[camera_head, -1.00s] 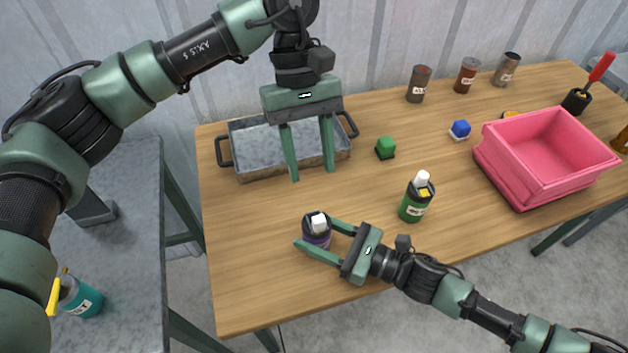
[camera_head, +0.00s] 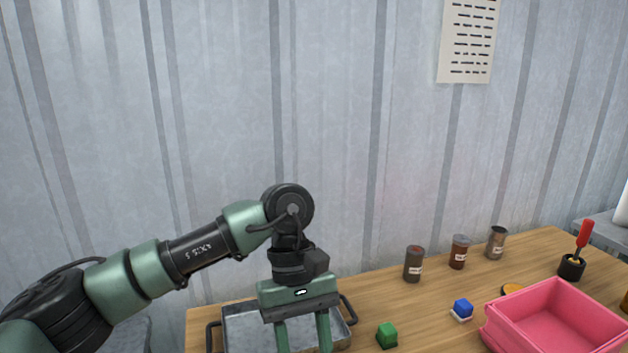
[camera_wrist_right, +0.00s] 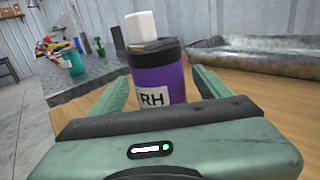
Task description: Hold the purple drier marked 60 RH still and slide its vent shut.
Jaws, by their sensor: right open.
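The purple drier (camera_wrist_right: 172,77) shows in the right wrist view, upright on the wooden table, with a dark top, a white piece (camera_wrist_right: 140,27) on it and a label. I read only "RH"; any number is turned away. My right gripper (camera_wrist_right: 158,78) is open, with one finger on each side of the drier; I cannot tell whether they touch it. Neither the drier nor this gripper is in the head view now. My left gripper (camera_head: 303,340) points down over the metal tray (camera_head: 243,328), fingers apart and empty, tips cut off by the lower edge.
Three canisters (camera_head: 413,264) stand at the back beside a red-handled tool (camera_head: 583,240). A corrugated wall (camera_head: 330,120) rises behind.

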